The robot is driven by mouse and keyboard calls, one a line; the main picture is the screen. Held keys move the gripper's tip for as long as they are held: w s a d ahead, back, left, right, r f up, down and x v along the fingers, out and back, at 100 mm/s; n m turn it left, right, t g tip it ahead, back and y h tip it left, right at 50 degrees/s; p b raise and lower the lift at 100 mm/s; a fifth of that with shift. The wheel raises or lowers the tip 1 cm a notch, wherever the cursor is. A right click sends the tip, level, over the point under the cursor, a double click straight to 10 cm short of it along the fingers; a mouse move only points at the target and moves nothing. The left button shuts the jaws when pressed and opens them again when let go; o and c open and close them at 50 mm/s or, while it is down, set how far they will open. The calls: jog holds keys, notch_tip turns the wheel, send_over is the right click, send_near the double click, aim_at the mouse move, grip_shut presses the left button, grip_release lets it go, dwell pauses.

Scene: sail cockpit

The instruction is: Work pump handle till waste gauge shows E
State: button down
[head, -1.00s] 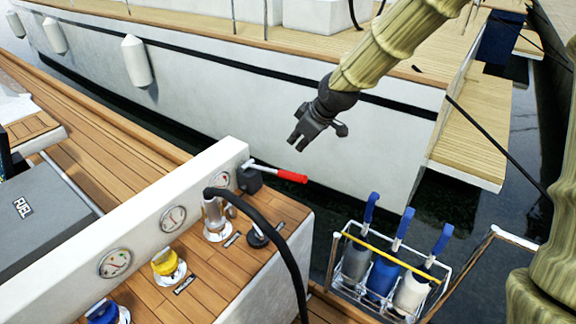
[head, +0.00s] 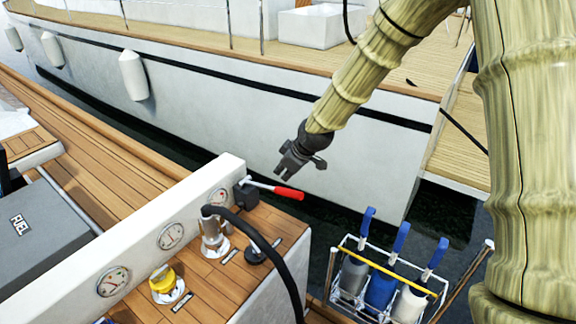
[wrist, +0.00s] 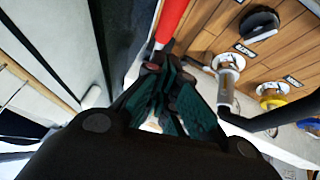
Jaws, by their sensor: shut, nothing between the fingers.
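The pump handle (head: 289,193) is a lever with a red grip on a dark base, sticking out to the right from the end of the white coaming. My gripper (head: 281,174) is shut and empty, just above the lever in the head view. In the wrist view the red grip (wrist: 171,20) shows just beyond my shut fingers (wrist: 160,72); I cannot tell whether they touch. Three round gauges are set in the coaming: a near one (head: 113,281), a middle one (head: 171,236) and a far one (head: 219,198). Their labels and needle readings are too small to read.
A black hose (head: 282,255) arches from a metal deck fitting (head: 212,238). A yellow cap (head: 163,279) is nearer. Another boat's white hull (head: 230,110) lies behind my arm, across a strip of dark water.

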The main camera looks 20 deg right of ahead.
aim_at(281, 189)
jog(key=shift+w+d+f+p, duration=0.15)
jog(key=shift+f+p, duration=0.1)
jog(key=shift+f, duration=0.6)
jog(key=shift+d+f+p, duration=0.15)
jog(key=shift+f+p, duration=0.15)
jog(key=shift+f, duration=0.5)
jog(key=shift+w+d+f+p, duration=0.15)
jog(key=shift+f+p, duration=0.1)
jog(key=shift+f, duration=0.6)
jog(key=shift+s, duration=0.1)
